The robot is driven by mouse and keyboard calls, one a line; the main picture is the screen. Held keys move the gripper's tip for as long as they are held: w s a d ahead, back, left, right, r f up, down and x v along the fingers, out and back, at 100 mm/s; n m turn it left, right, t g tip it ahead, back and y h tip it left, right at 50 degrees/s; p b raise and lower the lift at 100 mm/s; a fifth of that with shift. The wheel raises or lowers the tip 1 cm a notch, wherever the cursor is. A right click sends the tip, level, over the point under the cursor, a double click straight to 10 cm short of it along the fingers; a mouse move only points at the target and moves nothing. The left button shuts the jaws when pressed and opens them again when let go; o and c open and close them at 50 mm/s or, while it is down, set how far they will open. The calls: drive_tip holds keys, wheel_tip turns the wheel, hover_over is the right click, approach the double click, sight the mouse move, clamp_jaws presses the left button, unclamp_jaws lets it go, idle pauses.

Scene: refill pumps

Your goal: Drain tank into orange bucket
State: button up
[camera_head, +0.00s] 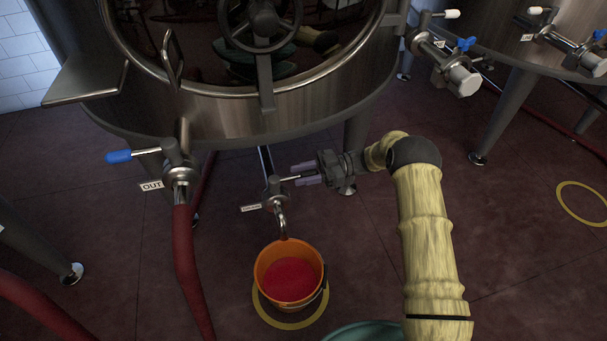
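The orange bucket (259,274) stands on the floor on a yellow ring, with red liquid (291,279) inside. A metal drain spout (282,222) ends over the bucket's back rim; I cannot make out a stream from it. The steel tank (330,103) stands behind, with its round hatch open. The drain valve (273,188) has a small label and a thin lever (289,179) pointing right. My gripper (302,174) is at the lever's right end, with a finger on either side of it. Whether the fingers press on the lever cannot be told.
The outlet valve (179,165) with a blue handle and red hose (188,265) is left of the drain. A second tank (500,60) with valves stands at the right. An empty yellow floor ring (562,196) lies at far right. A green rounded object (365,331) shows at the bottom edge.

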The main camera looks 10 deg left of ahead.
drive_tip(key=shift+o, duration=0.3)
drive_tip(key=shift+s, duration=0.1)
drive_tip(key=v, duration=1.7)
drive_tip(key=shift+p, duration=0.45)
drive_tip(key=shift+r, duration=0.1)
idle(0.7)
